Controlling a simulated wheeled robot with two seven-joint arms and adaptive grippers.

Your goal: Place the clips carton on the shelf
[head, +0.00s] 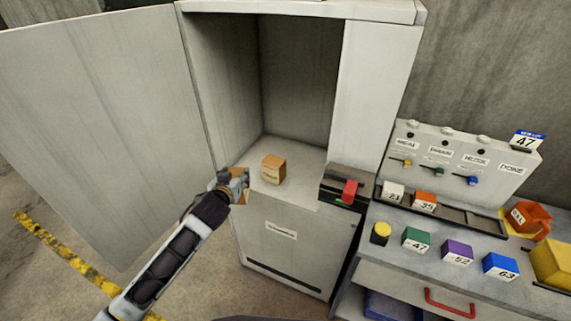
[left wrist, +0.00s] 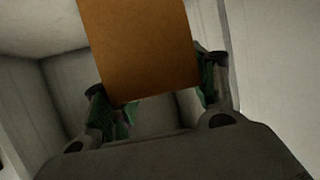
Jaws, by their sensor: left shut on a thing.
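My left gripper (head: 236,184) is shut on a brown carton, taken to be the clips carton, at the front left of the open cabinet. In the left wrist view the carton (left wrist: 140,45) is a plain brown block between the two fingers. No label shows on it there, and the gripper hides most of it in the head view. The shelf (head: 300,186) is the pale floor of the cabinet opening. Another orange-brown carton (head: 273,169) stands on it, just right of my gripper. My right gripper is not in view.
The cabinet door (head: 100,125) stands open at the left. A dark device with a red part (head: 349,190) sits at the shelf's right front. A bench at right bears coloured numbered blocks (head: 457,251) and a control panel (head: 455,165). Bare shelf shows around the standing carton.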

